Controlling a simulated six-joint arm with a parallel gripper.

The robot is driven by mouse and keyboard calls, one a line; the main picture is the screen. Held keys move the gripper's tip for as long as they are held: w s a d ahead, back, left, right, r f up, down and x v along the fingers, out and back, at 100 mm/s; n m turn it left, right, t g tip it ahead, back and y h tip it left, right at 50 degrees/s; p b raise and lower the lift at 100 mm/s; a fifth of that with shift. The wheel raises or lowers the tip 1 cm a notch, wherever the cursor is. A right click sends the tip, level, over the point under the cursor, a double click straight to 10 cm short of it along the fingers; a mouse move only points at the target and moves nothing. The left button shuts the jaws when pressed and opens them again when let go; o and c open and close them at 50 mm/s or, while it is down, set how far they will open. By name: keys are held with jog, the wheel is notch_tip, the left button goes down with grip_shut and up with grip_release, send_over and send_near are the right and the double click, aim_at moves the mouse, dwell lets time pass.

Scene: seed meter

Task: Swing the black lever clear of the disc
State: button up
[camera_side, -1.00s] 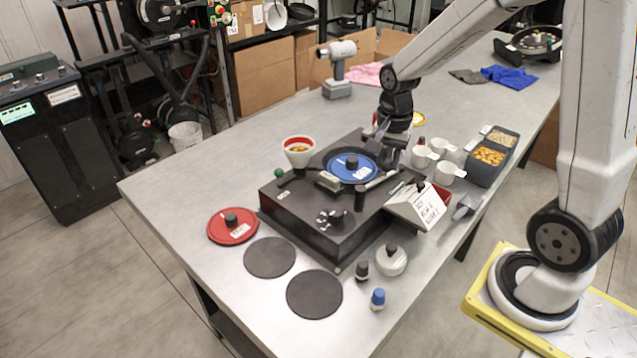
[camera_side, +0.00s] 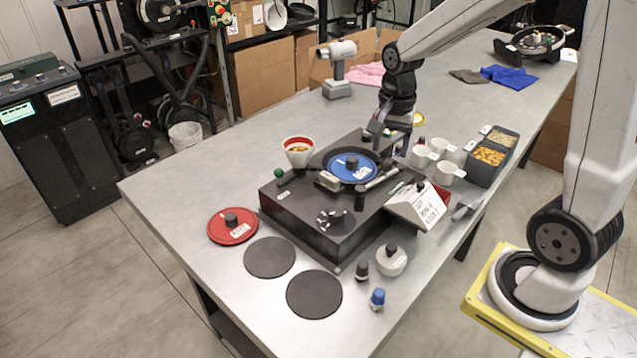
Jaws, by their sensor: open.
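A short dark post (camera_side: 360,199) stands near the disc's front right edge, and a pale bar (camera_side: 381,180) runs beside that edge. I cannot clearly make out which part is the black lever, or whether it lies over the disc. A green-knobbed handle (camera_side: 282,172) sits at the meter's left edge. My gripper (camera_side: 379,138) is open above the far right side of the disc, apparently empty. It hides part of the meter's back edge.
A red-rimmed hopper (camera_side: 298,147) stands at the meter's back left. A white label box (camera_side: 418,207), white cups (camera_side: 422,156) and seed bins (camera_side: 487,160) crowd its right. A red disc (camera_side: 233,230) and dark round pads (camera_side: 314,294) lie in front.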

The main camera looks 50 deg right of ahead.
aim_at(387, 163)
jog(key=shift+r, duration=2.05)
jog(key=shift+a+f, duration=0.1)
jog(key=shift+a+f+n, duration=0.15)
jog(key=shift+n, duration=0.15)
jog(key=s+a+f+n+t, duration=0.2)
jog(key=s+a+f+n, duration=0.3)
jog(key=a+f+n, duration=0.4)
jog(key=n, duration=0.4)
jog(key=shift+s+f+n+t, duration=0.25)
jog(key=shift+n+t, duration=0.05)
